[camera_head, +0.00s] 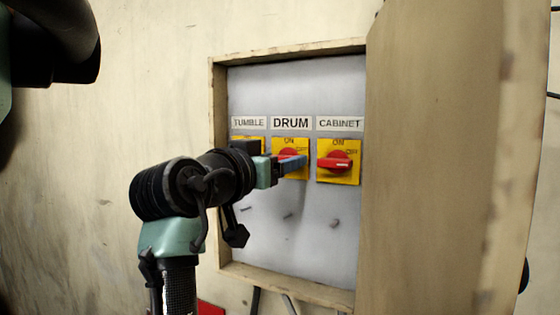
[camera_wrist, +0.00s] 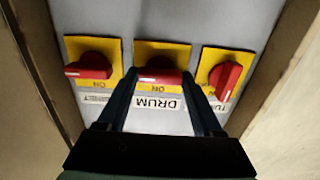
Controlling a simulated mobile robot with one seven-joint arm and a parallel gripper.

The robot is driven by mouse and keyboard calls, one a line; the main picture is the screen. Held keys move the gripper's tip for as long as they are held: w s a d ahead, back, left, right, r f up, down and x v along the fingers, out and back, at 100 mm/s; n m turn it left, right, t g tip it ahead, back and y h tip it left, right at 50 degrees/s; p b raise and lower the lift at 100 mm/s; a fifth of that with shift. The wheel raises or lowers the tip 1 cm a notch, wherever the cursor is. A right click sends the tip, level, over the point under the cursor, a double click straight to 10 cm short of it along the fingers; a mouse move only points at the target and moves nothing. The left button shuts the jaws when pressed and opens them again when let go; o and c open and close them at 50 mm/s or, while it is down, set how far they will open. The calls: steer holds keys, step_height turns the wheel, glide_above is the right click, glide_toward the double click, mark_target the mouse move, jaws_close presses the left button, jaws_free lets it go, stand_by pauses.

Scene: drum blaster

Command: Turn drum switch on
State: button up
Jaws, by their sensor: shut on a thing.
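The drum switch (camera_head: 287,153) is a red knob on a yellow plate, under the DRUM label (camera_head: 291,123), in the middle of the panel's row. My gripper (camera_head: 293,163) is at this knob and partly covers it in the head view. In the wrist view, where the labels are upside down, the red drum knob (camera_wrist: 160,77) lies crosswise between the two fingers of my gripper (camera_wrist: 159,75). The fingers are shut on it, one at each side. ON shows on the plate above the knob in the head view.
The cabinet switch (camera_head: 338,162) is close on the right, its handle roughly level. The tumble switch (camera_wrist: 226,80) is on the other side, largely hidden in the head view. A raised frame (camera_head: 217,100) surrounds the grey panel, and an open door (camera_head: 430,150) stands at right.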

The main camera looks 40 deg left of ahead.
steer(key=c, duration=0.6)
steer(key=shift+n, duration=0.3)
steer(key=shift+d+n, duration=0.1)
steer(key=shift+n, duration=8.5)
